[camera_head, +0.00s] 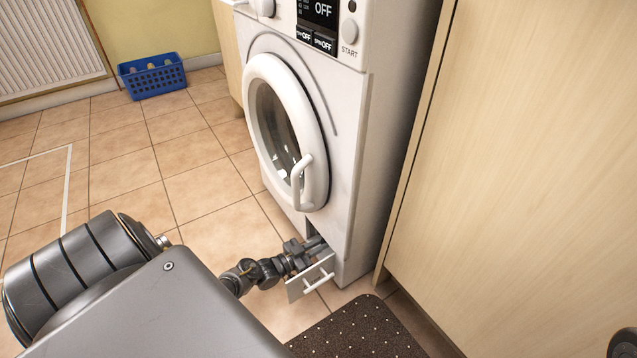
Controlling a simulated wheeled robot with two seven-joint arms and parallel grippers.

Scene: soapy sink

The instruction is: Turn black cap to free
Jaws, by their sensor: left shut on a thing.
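The white washing machine (352,180) stands in the middle with its round door (307,190) shut. At its lower front, a small flap (311,279) with a white handle is folded out, below a dark opening. My left gripper (316,244) reaches over the flap into this opening. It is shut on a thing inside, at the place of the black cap. The cap itself is hidden or too dark and small to make out, so its turn angle cannot be seen. My right gripper is not in view.
A dark dotted mat (360,328) lies on the tiled floor just in front of the flap. A wooden cabinet (520,170) closes off the right side. The floor at left is clear.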

